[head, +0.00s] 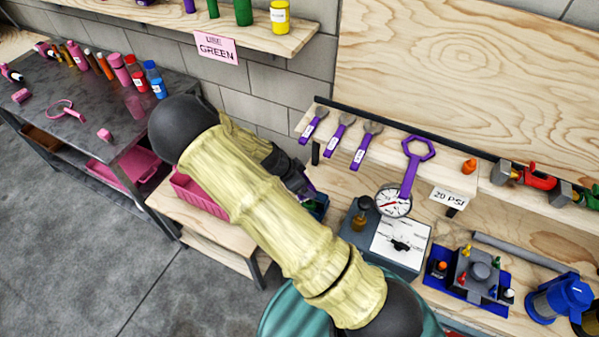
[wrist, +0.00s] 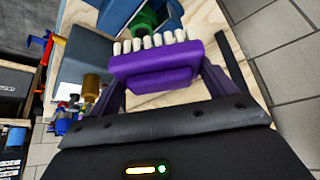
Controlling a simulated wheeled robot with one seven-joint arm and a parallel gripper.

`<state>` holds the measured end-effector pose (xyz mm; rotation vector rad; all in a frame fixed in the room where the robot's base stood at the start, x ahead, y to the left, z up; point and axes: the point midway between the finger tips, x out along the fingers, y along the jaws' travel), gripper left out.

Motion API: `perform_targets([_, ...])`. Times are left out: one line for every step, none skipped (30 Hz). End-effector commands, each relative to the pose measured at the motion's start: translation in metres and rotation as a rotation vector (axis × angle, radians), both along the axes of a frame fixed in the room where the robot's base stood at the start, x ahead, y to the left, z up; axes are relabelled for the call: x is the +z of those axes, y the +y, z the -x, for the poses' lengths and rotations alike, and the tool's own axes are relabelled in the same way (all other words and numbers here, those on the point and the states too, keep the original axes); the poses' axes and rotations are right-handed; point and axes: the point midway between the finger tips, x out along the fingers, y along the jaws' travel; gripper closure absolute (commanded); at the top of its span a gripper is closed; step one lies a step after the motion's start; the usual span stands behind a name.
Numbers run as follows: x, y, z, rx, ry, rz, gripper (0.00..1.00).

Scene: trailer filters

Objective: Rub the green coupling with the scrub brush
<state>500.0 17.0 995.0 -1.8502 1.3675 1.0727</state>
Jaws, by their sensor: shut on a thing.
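My gripper (wrist: 160,88) is shut on the purple scrub brush (wrist: 158,66), which has a row of white bristles along its far edge. The green coupling (wrist: 146,20) shows in the wrist view just beyond the bristles, in a blue-grey holder, partly hidden by the brush. From this angle I cannot tell whether the bristles touch it.
A grey box with a gauge (head: 393,201) stands right of my gripper on the wooden bench. A pink bin (head: 200,193) is to the left. A dark table (head: 85,125) with bottles stands at the far left. Grey floor is open there.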

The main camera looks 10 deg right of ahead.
Motion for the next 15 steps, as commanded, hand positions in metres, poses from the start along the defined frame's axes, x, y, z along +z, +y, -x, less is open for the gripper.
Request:
perform_targets([0.008,-0.001,0.0,-0.003,-0.001,0.0,0.38])
perform_targets([0.011,-0.002,0.0,-0.005,-0.001,0.0,0.38])
perform_targets([0.015,-0.002,0.0,-0.006,-0.001,0.0,0.38])
perform_targets([0.017,-0.003,0.0,-0.008,-0.001,0.0,0.38])
perform_targets([0.019,-0.003,0.0,-0.008,0.0,0.0,0.38])
perform_targets([0.022,-0.004,0.0,-0.009,0.0,0.0,0.38])
perform_targets([0.023,-0.004,0.0,-0.009,0.0,0.0,0.38])
perform_targets([0.025,-0.005,0.0,-0.01,0.0,0.0,0.38])
perform_targets([0.026,-0.004,0.0,-0.009,0.0,0.0,0.38])
perform_targets([0.026,-0.004,0.0,-0.008,0.0,0.0,0.38])
perform_targets([0.026,-0.004,0.0,-0.008,0.0,0.0,0.38])
perform_targets([0.027,-0.003,0.0,-0.007,0.0,0.0,0.38])
perform_targets([0.027,-0.003,0.0,-0.006,0.0,0.0,0.38])
perform_targets([0.026,-0.003,0.0,-0.006,0.0,0.0,0.38])
perform_targets([0.026,-0.003,0.0,-0.007,0.0,0.0,0.38])
